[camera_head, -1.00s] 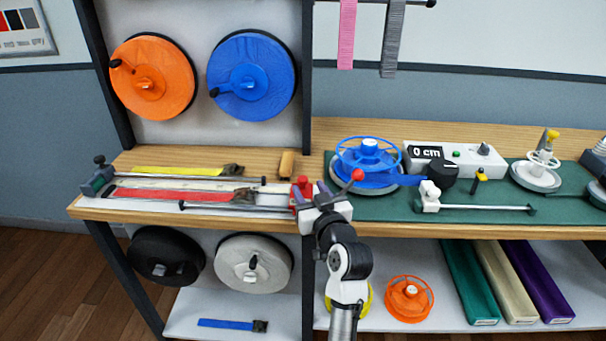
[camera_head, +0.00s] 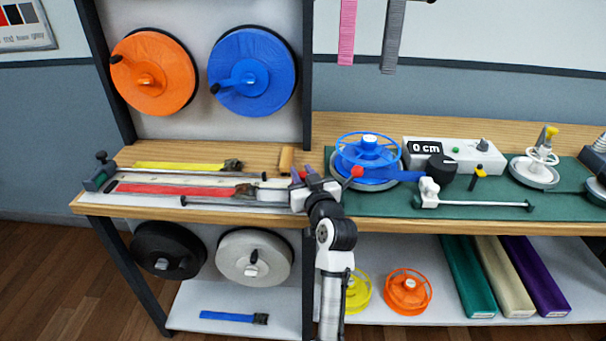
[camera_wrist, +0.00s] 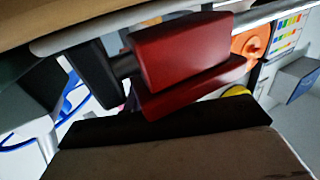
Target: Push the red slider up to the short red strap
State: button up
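The short red strap (camera_head: 175,189) lies flat on the white measuring bed at the left of the bench, with a dark buckle at its right end. The red slider is mostly hidden by my gripper in the head view; only a bit of red (camera_head: 303,174) shows. In the wrist view the slider's red blocks (camera_wrist: 185,50) are large and close, beside a metal rail. My gripper (camera_head: 302,174) is at the right end of the bed, right of the strap's buckle and apart from it. A black finger pad (camera_wrist: 150,120) lies close below the slider; any grip is unclear.
A yellow strap (camera_head: 180,166) lies behind the red one. A metal rod (camera_head: 230,204) runs along the front of the bed. A wooden block (camera_head: 286,159) stands behind my gripper. A blue reel (camera_head: 368,158) stands close on the right.

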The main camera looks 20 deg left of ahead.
grip_shut()
jog(key=s+a, duration=0.1)
jog(key=a, duration=0.2)
jog(key=s+a+p, duration=0.1)
jog(key=a, duration=0.2)
jog(key=s+a, duration=0.1)
jog(key=a, duration=0.3)
jog(key=shift+p, duration=0.35)
jog(key=o, duration=0.8)
grip_release()
jog(key=shift+a, duration=0.1)
jog(key=shift+o, duration=0.2)
jog(key=shift+s+d, duration=0.2)
jog(key=shift+d, duration=0.15)
jog(key=b+v, duration=0.3)
jog(key=v, duration=1)
